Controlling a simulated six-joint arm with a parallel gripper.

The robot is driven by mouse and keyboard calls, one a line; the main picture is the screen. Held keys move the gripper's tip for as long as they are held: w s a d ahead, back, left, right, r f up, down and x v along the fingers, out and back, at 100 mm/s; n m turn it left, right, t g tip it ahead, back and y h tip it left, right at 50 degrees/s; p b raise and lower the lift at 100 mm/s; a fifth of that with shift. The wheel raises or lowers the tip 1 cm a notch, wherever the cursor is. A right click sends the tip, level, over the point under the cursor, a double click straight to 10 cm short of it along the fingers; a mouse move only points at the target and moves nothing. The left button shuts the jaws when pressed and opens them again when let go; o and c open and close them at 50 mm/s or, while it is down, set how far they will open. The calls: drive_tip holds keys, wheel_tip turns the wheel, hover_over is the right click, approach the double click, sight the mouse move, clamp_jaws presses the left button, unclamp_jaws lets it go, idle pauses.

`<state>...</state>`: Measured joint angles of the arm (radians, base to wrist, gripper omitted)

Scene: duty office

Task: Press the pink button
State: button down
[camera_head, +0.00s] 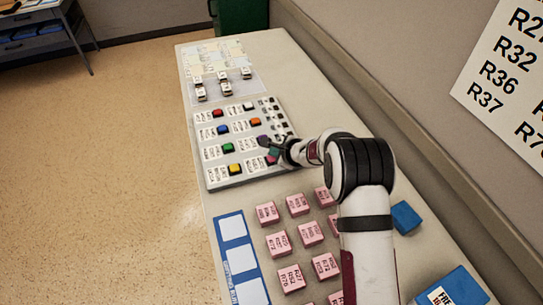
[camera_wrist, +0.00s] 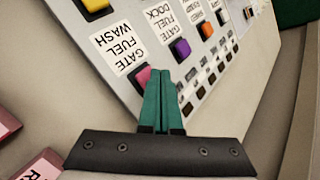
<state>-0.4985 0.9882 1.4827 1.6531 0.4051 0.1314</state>
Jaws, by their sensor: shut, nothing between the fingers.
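The pink button (camera_wrist: 142,76) is on the button panel (camera_head: 201,178), at the panel's near edge in the wrist view. It is partly hidden by my green fingertips there. I cannot tell whether the tips touch the button.
A purple button (camera_wrist: 181,49) and an orange button (camera_wrist: 205,29) are further along the same row. A yellow button (camera_wrist: 95,5) is at the upper left. Several pink labelled blocks (camera_head: 298,204) stand on the table nearer me. A wall is on the right.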

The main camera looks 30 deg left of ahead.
sight(274, 160)
idle(0.5)
drive_tip(key=shift+f, duration=0.45)
drive_tip(key=shift+r, duration=0.5)
drive_tip(key=shift+r, duration=3)
